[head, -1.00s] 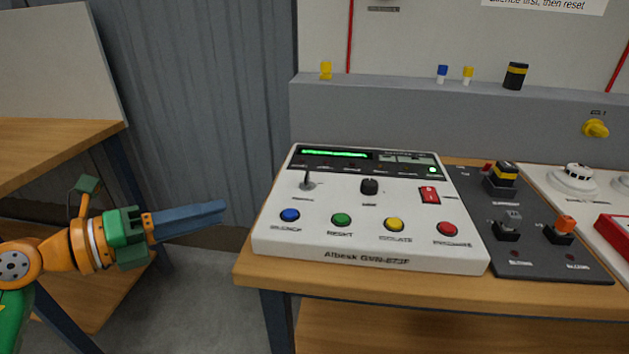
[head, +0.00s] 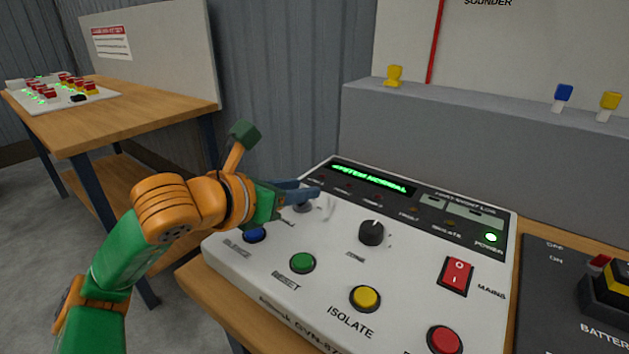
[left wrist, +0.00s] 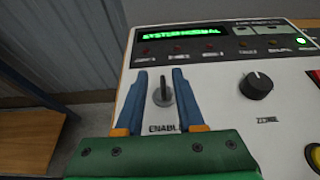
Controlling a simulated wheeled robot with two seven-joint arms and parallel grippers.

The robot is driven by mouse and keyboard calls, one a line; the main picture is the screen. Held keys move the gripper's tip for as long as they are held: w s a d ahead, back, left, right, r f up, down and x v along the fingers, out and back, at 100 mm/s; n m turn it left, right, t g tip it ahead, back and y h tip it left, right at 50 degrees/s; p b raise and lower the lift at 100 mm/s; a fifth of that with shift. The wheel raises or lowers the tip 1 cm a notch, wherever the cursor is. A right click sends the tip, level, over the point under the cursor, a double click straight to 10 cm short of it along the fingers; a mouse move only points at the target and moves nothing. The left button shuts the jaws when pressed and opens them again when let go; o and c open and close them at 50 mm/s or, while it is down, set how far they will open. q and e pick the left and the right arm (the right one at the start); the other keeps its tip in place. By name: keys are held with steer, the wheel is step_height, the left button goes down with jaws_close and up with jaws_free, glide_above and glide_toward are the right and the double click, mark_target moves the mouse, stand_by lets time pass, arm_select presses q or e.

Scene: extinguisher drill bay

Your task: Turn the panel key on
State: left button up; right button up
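The panel key (left wrist: 162,93) is a small grey key on a round base, above the ENABLE label at the left of the white panel (head: 400,290). In the left wrist view it stands between my two blue fingers, with a gap on each side. My left gripper (head: 310,193) is open over the panel's left part and also shows in the left wrist view (left wrist: 160,75). In the head view it partly hides the key's round base. The panel display (head: 370,179) reads SYSTEM NORMAL in green. My right gripper is not in view.
A black zone knob (head: 371,233) stands right of the key. Blue, green (head: 302,263), yellow (head: 365,297) and red buttons line the front. A red mains switch (head: 456,275) and a dark battery panel (head: 570,300) are to the right. A grey ledge (head: 470,140) rises behind.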

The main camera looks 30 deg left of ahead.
arm_select(q)
steer(key=shift+x, duration=1.2)
steer(key=shift+s, duration=0.1)
steer(key=c, duration=0.5)
steer(key=shift+d, duration=0.1)
jaws_close()
